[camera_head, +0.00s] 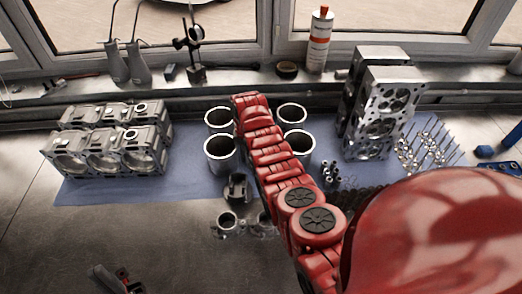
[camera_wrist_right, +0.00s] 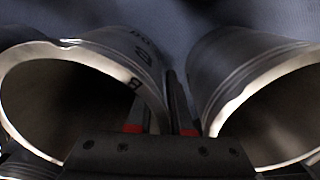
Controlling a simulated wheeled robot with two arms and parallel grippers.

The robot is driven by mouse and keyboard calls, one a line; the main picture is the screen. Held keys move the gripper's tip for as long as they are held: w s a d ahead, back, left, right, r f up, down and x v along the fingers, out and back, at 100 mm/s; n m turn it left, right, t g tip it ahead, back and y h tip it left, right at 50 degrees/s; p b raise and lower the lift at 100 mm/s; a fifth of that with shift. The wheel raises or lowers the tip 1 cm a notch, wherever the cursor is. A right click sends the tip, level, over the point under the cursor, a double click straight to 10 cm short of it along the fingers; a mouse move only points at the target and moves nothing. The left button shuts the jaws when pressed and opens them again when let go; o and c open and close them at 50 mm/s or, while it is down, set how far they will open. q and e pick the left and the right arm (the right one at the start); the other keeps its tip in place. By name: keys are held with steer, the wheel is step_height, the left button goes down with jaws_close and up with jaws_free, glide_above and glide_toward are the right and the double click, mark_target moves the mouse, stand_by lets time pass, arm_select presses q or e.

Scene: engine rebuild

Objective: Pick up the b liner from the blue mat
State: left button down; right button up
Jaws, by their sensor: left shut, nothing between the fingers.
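Several grey metal cylinder liners stand on the blue mat (camera_head: 190,187) in the head view. In the right wrist view, the b liner (camera_wrist_right: 100,40) stands on the left, with a letter B on its outer wall and another on its rim. A second liner (camera_wrist_right: 235,65) stands close on the right. My right gripper (camera_wrist_right: 160,129) has its red-marked fingers apart at the b liner's right wall, one over the bore and one in the gap between the liners. Contact is unclear. In the head view my arm hides this gripper. My left gripper (camera_head: 118,282) is shut and empty at the bottom left.
Engine blocks (camera_head: 108,142) stand left of the liners. Upright cylinder heads (camera_head: 378,110) and several small valves (camera_head: 430,148) are on the right. Small parts (camera_head: 238,190) lie in front of the liners. A ledge with bottles (camera_head: 319,40) runs behind.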

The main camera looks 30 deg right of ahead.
steer(key=shift+f, duration=0.2)
jaws_close()
stand_by(1.4)
